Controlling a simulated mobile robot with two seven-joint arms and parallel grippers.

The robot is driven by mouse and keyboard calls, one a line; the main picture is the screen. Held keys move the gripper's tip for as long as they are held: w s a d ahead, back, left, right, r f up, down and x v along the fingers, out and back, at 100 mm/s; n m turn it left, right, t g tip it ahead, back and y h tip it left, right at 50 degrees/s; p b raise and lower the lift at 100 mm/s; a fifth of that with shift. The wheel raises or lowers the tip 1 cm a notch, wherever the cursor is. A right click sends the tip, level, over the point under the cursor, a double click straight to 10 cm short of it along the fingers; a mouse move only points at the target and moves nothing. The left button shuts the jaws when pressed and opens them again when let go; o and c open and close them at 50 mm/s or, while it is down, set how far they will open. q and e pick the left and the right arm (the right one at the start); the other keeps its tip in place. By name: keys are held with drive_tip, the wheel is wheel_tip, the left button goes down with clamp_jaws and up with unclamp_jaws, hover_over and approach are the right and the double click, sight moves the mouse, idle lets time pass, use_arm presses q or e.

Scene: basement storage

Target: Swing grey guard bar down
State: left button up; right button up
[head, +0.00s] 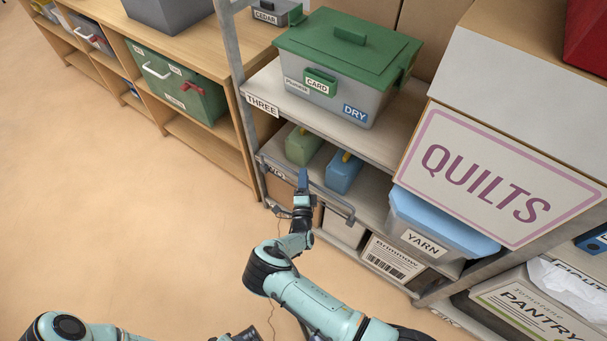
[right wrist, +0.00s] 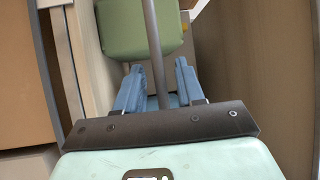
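The grey guard bar (head: 331,194) is a thin rod across the front of the middle shelf, with a bent end at its right. My right gripper (head: 303,178) is at the bar, left of its middle. In the right wrist view the bar (right wrist: 154,45) runs between the two blue fingers (right wrist: 159,88), with a visible gap on both sides, so the gripper is open around it. Behind the bar stand a green container (head: 303,145) and a blue container (head: 343,172), both with yellow on top. The fingers of my left gripper are out of view.
Above is a shelf with a grey, green-lidded bin (head: 330,98). To the right are a blue-lidded YARN bin (head: 425,242) and a large QUILTS box (head: 490,180). A wooden bench (head: 205,150) is at the left. The floor (head: 110,210) is open.

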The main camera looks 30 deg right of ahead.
drive_tip(key=shift+x, duration=1)
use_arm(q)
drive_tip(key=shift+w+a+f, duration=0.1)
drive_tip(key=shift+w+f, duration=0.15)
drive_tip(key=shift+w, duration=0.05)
use_arm(e)
clamp_jaws()
drive_tip(key=shift+a, duration=0.1)
